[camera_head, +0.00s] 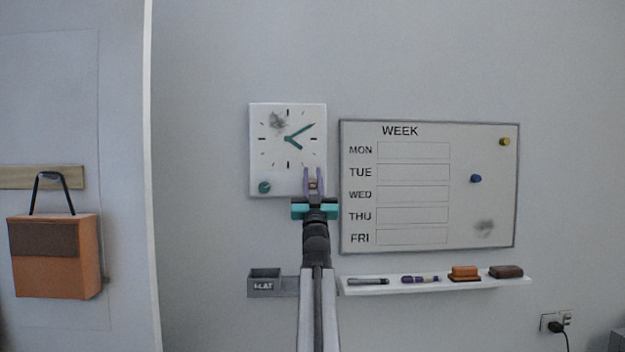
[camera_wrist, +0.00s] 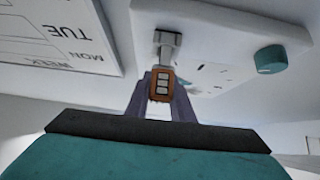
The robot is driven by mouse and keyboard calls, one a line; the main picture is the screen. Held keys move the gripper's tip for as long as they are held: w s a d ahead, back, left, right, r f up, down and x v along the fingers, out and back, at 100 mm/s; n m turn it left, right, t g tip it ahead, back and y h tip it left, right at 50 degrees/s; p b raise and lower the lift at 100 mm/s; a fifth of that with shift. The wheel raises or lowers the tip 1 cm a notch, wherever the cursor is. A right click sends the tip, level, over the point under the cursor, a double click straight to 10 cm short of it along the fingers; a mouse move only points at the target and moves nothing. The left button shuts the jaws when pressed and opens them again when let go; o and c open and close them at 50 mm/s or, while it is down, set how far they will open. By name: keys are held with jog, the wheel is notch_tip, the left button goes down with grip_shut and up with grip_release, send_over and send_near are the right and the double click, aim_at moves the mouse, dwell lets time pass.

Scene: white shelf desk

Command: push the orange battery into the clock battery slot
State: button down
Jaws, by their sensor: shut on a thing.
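The white square clock (camera_head: 270,150) hangs on the wall, with teal hands and a teal knob at its lower left. In the wrist view the clock's lower face (camera_wrist: 215,28) is above my gripper, with the knob (camera_wrist: 270,59) at right. My gripper (camera_head: 313,180) is at the clock's lower right corner, its purple fingers pointing up. They are shut on the orange battery (camera_wrist: 162,86), which has pale blocks on its side. A grey metallic fitting, apparently the battery slot (camera_wrist: 167,40), lies just beyond the battery. I cannot tell whether they touch.
A WEEK whiteboard (camera_head: 428,187) hangs close to the clock's right. A white ledge (camera_head: 435,286) with markers and erasers is below it. A small grey labelled tray (camera_head: 265,287) is below the clock. An orange bag (camera_head: 55,255) hangs at far left.

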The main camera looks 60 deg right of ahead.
jog(key=shift+w+d+b, duration=0.6)
jog(key=shift+d, duration=0.25)
dwell(0.4)
jog(key=c, duration=1.5)
grip_release()
jog(key=shift+o, duration=0.2)
jog(key=b+v, duration=0.3)
jog(key=v, duration=1)
jog(key=shift+s+a+f, duration=0.2)
jog(key=shift+s+f, duration=0.05)
jog(key=shift+f, duration=0.05)
